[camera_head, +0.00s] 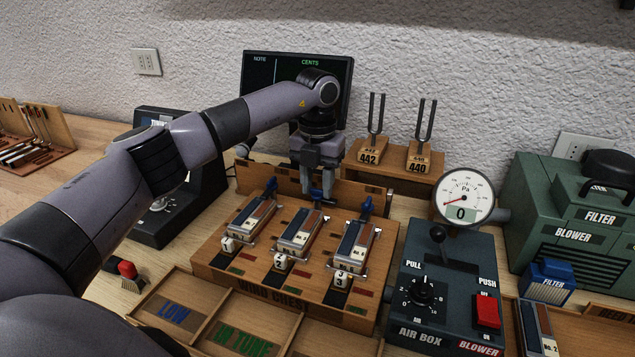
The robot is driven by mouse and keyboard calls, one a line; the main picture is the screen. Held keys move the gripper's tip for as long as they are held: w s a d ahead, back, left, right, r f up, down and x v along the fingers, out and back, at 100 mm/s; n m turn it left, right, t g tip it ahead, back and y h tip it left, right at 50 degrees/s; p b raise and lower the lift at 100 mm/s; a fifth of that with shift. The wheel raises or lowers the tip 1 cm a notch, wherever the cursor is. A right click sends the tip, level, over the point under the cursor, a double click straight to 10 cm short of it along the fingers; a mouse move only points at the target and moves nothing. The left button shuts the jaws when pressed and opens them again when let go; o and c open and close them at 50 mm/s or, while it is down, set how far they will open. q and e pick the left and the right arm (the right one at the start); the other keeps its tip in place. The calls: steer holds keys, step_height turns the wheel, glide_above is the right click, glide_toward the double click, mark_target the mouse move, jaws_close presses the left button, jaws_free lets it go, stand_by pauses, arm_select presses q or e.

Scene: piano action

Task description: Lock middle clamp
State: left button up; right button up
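The wind chest (222,270) is a wooden block carrying three reed blocks side by side, each with a blue-handled clamp at its back end. The middle clamp (317,194) is behind the middle reed block (298,233), which has a white cube marked 2 in front. My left gripper (319,190) points down right at the middle clamp. Its fingertips are at the blue handle and partly cover it; whether they grip it is not clear. The left clamp (271,187) and right clamp (366,206) show as upright blue handles. My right gripper is out of view.
Tuning forks (375,125) on wooden blocks stand behind to the right. The air box (445,290) with a gauge (463,198) stands right of the chest, near the green blower (570,220). Labelled trays (240,338) lie in front. A monitor (262,85) stands behind.

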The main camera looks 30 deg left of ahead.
arm_select(q)
steer(key=shift+r, duration=0.1)
steer(key=m+p, duration=0.2)
steer(key=m, duration=0.1)
steer(key=shift+r, duration=0.1)
steer(key=m+p, duration=0.1)
steer(key=m, duration=0.3)
steer(key=shift+m+p, duration=0.4)
steer(key=m, duration=0.4)
steer(key=shift+m+p, duration=0.3)
steer(key=shift+p, duration=0.1)
steer(key=m, duration=0.5)
steer(key=shift+m, duration=0.4)
steer(key=o, duration=1.1)
steer(key=shift+c, duration=0.2)
